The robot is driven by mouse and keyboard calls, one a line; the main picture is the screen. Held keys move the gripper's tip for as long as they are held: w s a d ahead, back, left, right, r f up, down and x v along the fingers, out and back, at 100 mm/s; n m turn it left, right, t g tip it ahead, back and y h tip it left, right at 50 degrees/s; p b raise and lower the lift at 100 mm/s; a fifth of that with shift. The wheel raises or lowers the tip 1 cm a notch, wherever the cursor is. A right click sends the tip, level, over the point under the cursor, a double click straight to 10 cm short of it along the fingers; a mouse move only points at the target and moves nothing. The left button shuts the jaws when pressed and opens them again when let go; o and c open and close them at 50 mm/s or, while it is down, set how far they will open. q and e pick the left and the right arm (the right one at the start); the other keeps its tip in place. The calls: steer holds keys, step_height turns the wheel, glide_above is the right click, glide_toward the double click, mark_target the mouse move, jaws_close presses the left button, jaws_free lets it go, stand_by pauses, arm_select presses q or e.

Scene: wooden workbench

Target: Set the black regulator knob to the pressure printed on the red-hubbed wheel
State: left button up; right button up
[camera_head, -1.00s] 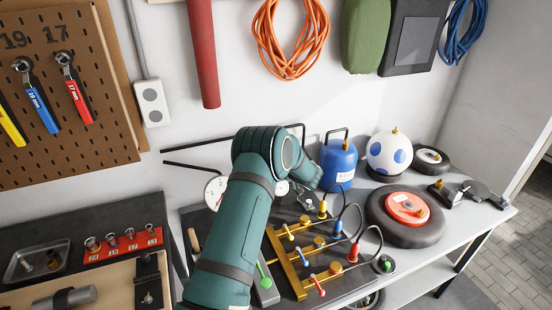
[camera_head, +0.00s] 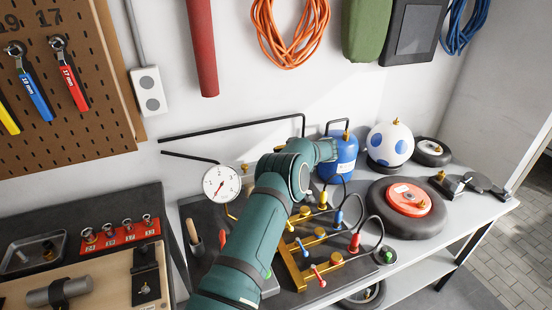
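The red-hubbed wheel (camera_head: 405,226) lies flat on the right part of the bench. Its red hub (camera_head: 411,204) has a small pale label (camera_head: 402,188), too small to read. A round white gauge (camera_head: 221,184) with a dark needle stands at the back left of the bench. I cannot make out the black regulator knob; my teal arm covers the area right of the gauge. The arm reaches up from the bottom edge and ends in front of the blue tank (camera_head: 341,160). Neither gripper shows.
A brass manifold (camera_head: 290,262) with yellow, blue and red fittings and black hoses stands in front of the tank. A white ball with blue spots (camera_head: 390,143) and a small black wheel (camera_head: 431,152) stand behind the red-hubbed wheel. A socket rack (camera_head: 119,239) is at left.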

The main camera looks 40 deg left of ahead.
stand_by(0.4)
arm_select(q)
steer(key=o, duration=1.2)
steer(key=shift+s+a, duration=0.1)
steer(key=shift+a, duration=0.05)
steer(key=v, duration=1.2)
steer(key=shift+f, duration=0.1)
